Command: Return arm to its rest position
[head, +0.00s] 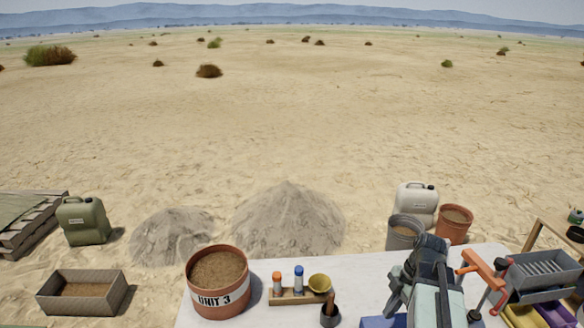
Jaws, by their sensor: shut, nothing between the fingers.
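My arm stands at the lower right of the head view, in front of the white table (350,267). It is folded up, with dark grey links and a pale green-grey cover. My gripper (394,298) is the dark part at the arm's left side, above the table. It is shut and holds nothing. Its fingertips are small and partly hard to make out against the arm.
Right of my arm are an orange-handled device (482,268) and a grey sieve tray (545,270). Open sand lies beyond.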

